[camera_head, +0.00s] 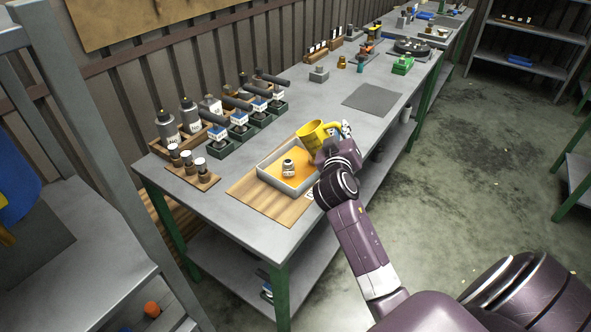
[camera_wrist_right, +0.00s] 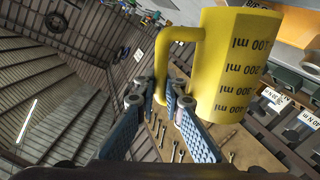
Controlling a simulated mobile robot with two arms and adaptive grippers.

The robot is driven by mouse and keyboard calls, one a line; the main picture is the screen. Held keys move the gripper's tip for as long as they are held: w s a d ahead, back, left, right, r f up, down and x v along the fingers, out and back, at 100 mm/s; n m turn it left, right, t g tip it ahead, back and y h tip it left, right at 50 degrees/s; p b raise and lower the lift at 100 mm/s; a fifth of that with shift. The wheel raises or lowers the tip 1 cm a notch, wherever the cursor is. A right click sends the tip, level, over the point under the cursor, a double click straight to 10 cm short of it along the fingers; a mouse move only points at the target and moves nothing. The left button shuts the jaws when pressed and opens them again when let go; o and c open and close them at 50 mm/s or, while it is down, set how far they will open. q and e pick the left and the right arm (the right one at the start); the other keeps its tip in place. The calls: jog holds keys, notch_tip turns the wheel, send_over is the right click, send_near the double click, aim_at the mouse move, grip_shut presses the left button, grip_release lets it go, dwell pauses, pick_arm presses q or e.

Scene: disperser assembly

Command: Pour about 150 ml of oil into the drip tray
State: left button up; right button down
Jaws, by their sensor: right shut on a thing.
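The yellow jug (camera_head: 311,136) is held tilted just above the far right side of the drip tray (camera_head: 277,184). Orange-yellow oil (camera_head: 304,172) covers the tray floor, around a small metal part (camera_head: 289,167). My right gripper (camera_head: 336,135) is shut on the jug's handle. In the right wrist view the jug (camera_wrist_right: 225,60) shows inverted "ml" marks, and the fingers (camera_wrist_right: 160,101) close on the handle. The oil inside the jug is hidden, and I cannot make out a stream. My left gripper is not in view.
The tray stands on a wooden board (camera_head: 244,192) at the table's front edge. Bottles (camera_head: 167,127), small jars (camera_head: 187,163) and a row of dark devices (camera_head: 241,126) stand behind and left.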

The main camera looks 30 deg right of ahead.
jog(key=s+d+f+m+t+b, duration=0.1)
jog(key=s+d+f+m+b, duration=0.2)
jog(key=b, duration=0.5)
jog(key=shift+s+d+f+m+b, duration=0.35)
jog(key=shift+s+f+m, duration=0.5)
jog(key=shift+m, duration=0.75)
jog(key=shift+w+a, duration=0.1)
jog(key=shift+f, duration=0.2)
